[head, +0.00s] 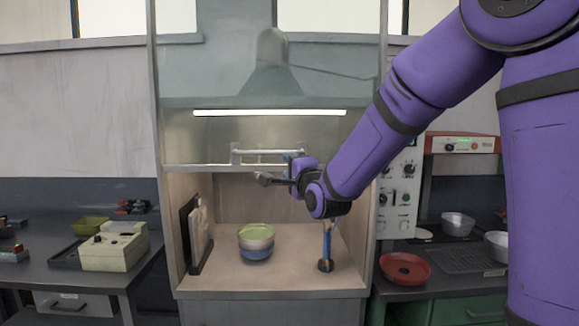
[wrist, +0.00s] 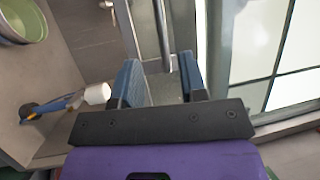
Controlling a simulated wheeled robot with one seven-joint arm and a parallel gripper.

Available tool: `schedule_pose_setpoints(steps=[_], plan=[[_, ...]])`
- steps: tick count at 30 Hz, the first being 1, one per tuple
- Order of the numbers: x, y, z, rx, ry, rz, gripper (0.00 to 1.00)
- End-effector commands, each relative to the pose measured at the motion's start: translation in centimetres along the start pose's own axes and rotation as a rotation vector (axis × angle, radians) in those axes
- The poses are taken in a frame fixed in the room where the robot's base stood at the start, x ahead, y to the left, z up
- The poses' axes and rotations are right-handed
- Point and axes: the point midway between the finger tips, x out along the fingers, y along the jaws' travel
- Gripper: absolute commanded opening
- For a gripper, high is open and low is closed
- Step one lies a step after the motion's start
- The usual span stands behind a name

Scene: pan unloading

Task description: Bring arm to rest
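My purple arm reaches in from the right in the head view. My gripper (head: 277,178) is in front of the open cabinet, just below its horizontal handle bar (head: 268,157). In the wrist view my gripper (wrist: 158,62) has two blue fingers standing apart with nothing held between them. A metal bar (wrist: 161,25) shows beyond the fingertips; I cannot tell how far off it is.
A bowl stack (head: 257,244) with a green top stands on the cabinet floor. To its right stands a blue upright tool (head: 326,248) on a round base. A board rack (head: 198,236) stands at the left wall. A red dish (head: 405,268) sits on the right bench.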

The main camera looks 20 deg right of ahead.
Motion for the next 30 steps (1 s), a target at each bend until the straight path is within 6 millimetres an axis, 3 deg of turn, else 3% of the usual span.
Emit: schedule_pose_setpoints(steps=[9,14,23,30], plan=[[-0.1,-0.1,0.0,-0.011,-0.001,0.007,0.39],[-1.7,-0.9,-0.1,-0.132,-0.012,0.097,0.39],[-9.7,-2.0,-0.8,-0.563,-0.13,0.442,0.39],[-18.6,-2.2,-1.4,-0.863,-0.33,0.699,0.39]])
